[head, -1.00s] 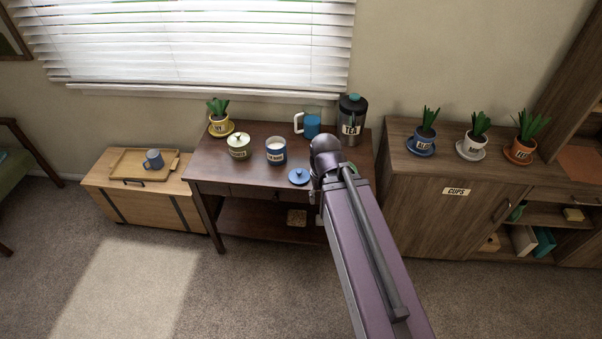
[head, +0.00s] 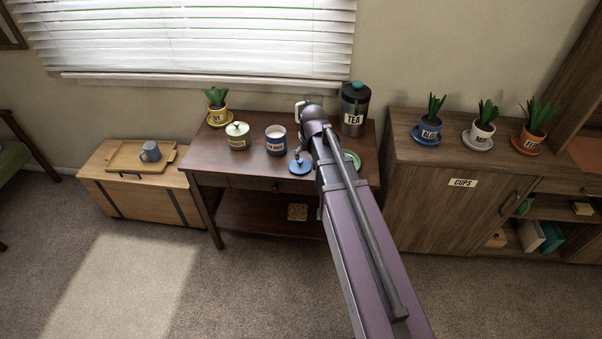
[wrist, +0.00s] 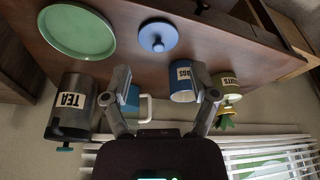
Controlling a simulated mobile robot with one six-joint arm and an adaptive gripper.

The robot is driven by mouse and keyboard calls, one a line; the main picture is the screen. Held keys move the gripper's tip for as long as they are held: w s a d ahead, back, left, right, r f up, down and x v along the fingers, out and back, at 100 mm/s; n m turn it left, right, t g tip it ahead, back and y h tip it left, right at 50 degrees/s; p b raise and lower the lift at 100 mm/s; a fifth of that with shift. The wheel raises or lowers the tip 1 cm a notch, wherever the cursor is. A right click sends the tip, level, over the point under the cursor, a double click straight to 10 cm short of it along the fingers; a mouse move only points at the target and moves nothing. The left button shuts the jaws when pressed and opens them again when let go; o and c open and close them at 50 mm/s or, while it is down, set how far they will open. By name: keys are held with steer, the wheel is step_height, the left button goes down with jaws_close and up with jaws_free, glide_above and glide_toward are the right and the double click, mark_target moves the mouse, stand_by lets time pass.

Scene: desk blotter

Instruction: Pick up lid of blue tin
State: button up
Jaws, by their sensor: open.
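The blue lid (head: 300,168) lies flat on the brown table, its knob facing up. It also shows in the wrist view (wrist: 158,36), top centre. The blue tin (head: 276,141) stands uncovered just left of the lid and shows a white inside; in the wrist view it is right of centre (wrist: 182,83). My gripper (head: 298,155) is above and close to the lid in the head view, partly covering it. In the wrist view my gripper (wrist: 161,74) has its fingers spread wide with nothing between them, and the lid appears beyond the tips.
A cream lidded tin (head: 238,137) and a potted plant (head: 217,103) stand left on the table. The TEA canister (head: 355,108) stands at the back right. A green plate (wrist: 77,32) lies right of the lid in the head view. A white-handled mug (wrist: 139,106) stands behind.

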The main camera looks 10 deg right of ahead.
steer(key=t+b, duration=0.1)
glide_toward(300, 160)
steer(key=v, duration=0.3)
steer(key=shift+s+r, duration=0.2)
steer(key=shift+s, duration=0.15)
steer(key=b+x, duration=0.8)
steer(key=shift+w+f, duration=0.15)
steer(key=shift+f, duration=0.15)
steer(key=shift+f, duration=0.1)
steer(key=shift+b+x, duration=2.45)
steer(key=shift+x, duration=0.05)
steer(key=shift+w, duration=0.15)
steer(key=shift+c, duration=0.2)
jaws_close()
